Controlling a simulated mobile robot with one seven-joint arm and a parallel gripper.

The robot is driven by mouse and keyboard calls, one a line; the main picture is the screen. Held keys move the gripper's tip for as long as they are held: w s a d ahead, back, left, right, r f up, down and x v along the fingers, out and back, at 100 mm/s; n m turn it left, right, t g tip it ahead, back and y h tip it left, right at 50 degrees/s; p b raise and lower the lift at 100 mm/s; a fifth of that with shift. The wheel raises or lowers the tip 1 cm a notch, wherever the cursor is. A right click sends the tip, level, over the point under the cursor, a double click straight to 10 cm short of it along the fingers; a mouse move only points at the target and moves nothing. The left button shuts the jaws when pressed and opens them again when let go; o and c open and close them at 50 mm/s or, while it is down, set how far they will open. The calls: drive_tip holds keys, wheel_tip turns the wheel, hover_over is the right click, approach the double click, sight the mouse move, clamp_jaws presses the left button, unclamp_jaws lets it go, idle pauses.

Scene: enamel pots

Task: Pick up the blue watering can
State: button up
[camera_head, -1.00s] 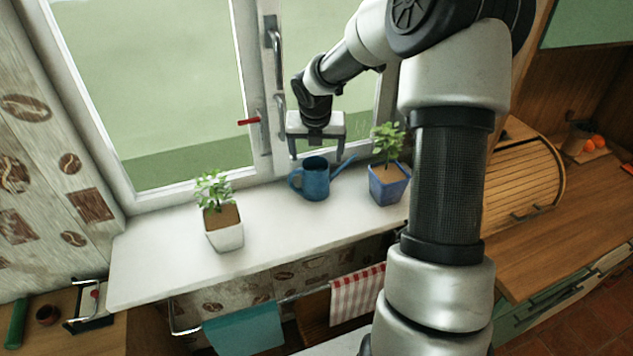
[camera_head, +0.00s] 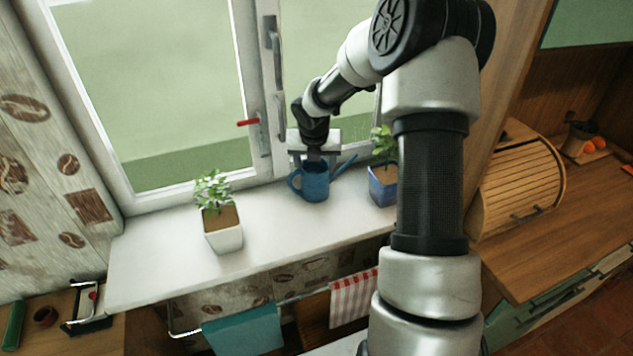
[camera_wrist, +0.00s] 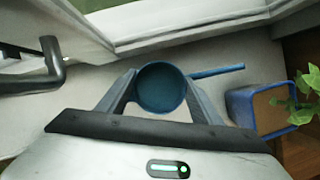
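The blue watering can (camera_head: 315,187) stands upright on the white windowsill, its spout pointing right and its handle on the left. In the wrist view its round open top (camera_wrist: 162,88) lies between my gripper's two fingers, with the spout (camera_wrist: 217,71) to the right. My gripper (camera_head: 314,160) is low over the can. In the wrist view my gripper (camera_wrist: 160,85) has its fingers spread, one on each side of the can's body. Whether the fingertips touch the can is not clear.
A plant in a blue pot (camera_head: 382,187) stands close to the right of the can. A plant in a white pot (camera_head: 223,238) stands on the windowsill (camera_head: 160,250) to the left. The window frame and its handle (camera_head: 254,123) are close behind.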

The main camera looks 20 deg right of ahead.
drive_tip(key=c, duration=1.1)
drive_tip(key=shift+c, duration=0.3)
drive_tip(key=shift+r, duration=0.15)
